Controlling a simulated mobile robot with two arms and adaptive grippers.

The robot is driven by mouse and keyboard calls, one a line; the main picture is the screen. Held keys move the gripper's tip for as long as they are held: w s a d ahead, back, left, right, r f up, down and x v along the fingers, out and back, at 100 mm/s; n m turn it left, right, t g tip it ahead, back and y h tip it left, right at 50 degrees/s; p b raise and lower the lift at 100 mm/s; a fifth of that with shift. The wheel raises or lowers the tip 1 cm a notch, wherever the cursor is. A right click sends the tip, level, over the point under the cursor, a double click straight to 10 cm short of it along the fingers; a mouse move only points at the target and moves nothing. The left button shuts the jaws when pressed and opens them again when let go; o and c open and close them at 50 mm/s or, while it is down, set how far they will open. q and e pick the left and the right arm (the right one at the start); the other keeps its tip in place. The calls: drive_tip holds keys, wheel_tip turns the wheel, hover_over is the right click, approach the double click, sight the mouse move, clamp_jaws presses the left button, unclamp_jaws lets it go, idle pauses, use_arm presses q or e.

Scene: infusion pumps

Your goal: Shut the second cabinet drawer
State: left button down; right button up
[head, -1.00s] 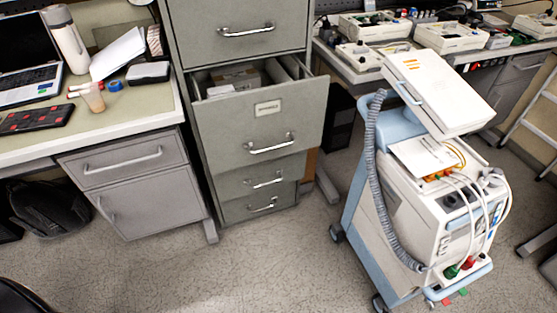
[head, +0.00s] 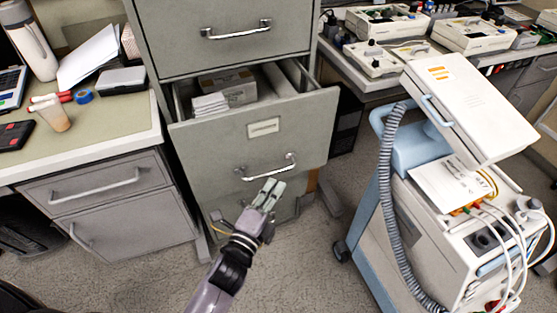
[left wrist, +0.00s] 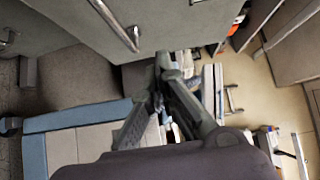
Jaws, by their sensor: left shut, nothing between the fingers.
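The grey-green filing cabinet (head: 160,40) stands left of centre in the head view. Its second drawer (head: 210,150) is pulled out, with a label and a metal handle (head: 266,171) on its front and boxes and papers (head: 228,90) inside. My left gripper (head: 271,184) is shut and empty, just in front of the lower part of the drawer front, near the handle. I cannot tell if it touches. In the left wrist view the shut fingertips (left wrist: 163,60) show below a grey front with a metal handle (left wrist: 118,25). My right gripper is out of view.
A white medical cart (head: 450,200) with a grey hose stands to the right. A desk (head: 100,135) with a drawer unit (head: 110,200) is at the left. A bench (head: 385,85) with white devices is behind. Some floor is clear between cabinet and cart.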

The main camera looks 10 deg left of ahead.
sight(282, 133)
use_arm(q)
drive_tip(key=w, duration=0.4)
drive_tip(key=w+b, duration=0.1)
drive_tip(key=w, duration=0.4)
drive_tip(key=shift+w+a+f, duration=0.1)
drive_tip(key=shift+a, duration=0.1)
drive_tip(key=shift+w+a, duration=0.35)
drive_tip(key=shift+w, duration=0.05)
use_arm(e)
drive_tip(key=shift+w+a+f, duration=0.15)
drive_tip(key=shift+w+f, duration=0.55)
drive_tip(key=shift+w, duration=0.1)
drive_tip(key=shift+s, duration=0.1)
use_arm(q)
drive_tip(key=shift+w, duration=0.1)
